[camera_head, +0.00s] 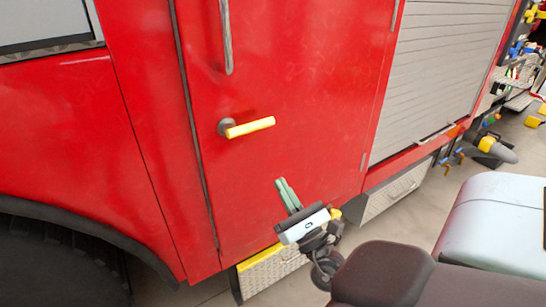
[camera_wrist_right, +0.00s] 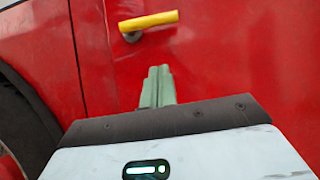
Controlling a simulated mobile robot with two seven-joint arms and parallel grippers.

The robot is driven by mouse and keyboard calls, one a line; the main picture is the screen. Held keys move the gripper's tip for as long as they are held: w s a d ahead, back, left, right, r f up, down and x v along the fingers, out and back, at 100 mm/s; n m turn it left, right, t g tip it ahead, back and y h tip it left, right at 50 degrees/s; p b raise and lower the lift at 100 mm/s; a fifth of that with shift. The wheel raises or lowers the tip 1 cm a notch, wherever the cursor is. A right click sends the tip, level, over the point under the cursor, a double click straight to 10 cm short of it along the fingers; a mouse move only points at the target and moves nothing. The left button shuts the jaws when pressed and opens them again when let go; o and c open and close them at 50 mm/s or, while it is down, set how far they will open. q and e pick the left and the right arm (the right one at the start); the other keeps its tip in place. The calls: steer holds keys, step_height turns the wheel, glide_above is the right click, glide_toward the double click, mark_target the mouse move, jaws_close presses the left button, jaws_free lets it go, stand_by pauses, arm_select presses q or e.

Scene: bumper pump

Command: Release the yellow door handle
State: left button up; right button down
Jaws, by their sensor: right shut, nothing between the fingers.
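The yellow door handle (camera_head: 249,128) sticks out to the right from its dark round base on the red door (camera_head: 300,80). It lies about level. My right gripper (camera_head: 284,186) is below and a little right of the handle, apart from it. Its green fingers are together, with nothing between them. In the right wrist view the yellow handle (camera_wrist_right: 148,21) is at the top, beyond the tips of the closed fingers (camera_wrist_right: 158,70). The door looks shut in its frame. My left gripper is not in view.
A vertical grab bar (camera_head: 226,38) is above the handle. A grey roller shutter (camera_head: 440,75) is right of the door. A step with a yellow edge (camera_head: 262,262) is below it. A dark wheel (camera_head: 50,265) is at the lower left. The floor at right is partly clear.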

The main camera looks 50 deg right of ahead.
steer(key=shift+v, duration=0.85)
